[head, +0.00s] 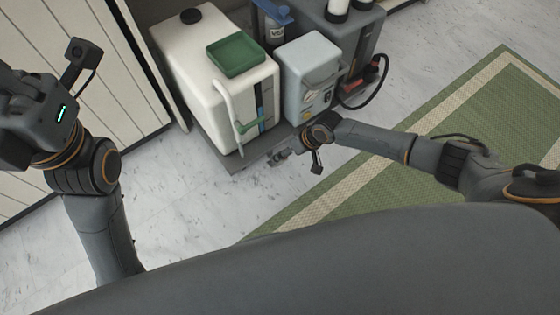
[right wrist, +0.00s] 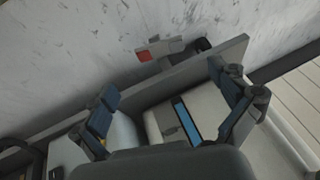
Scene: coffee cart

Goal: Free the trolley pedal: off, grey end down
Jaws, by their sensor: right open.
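The trolley (head: 238,163) is a low grey deck carrying the cart's equipment; its edge also shows in the right wrist view (right wrist: 187,78). The pedal (right wrist: 162,47) sticks out from that edge low over the floor, with a red end (right wrist: 145,56) and a grey part beside it. I cannot tell which end is lower. In the head view the pedal is small and partly hidden close to my right gripper (head: 292,149). My right gripper (right wrist: 170,98) is open and empty, its blue-padded fingers apart, with the pedal beyond them. My left arm is at the far left; its fingers are out of frame.
A white tank (head: 195,75) with a green tray (head: 236,54) and a grey box (head: 309,70) stand on the trolley. A black hose (head: 372,95) loops at its right. A green mat (head: 450,140) lies right. Marble floor (head: 185,195) in front is clear.

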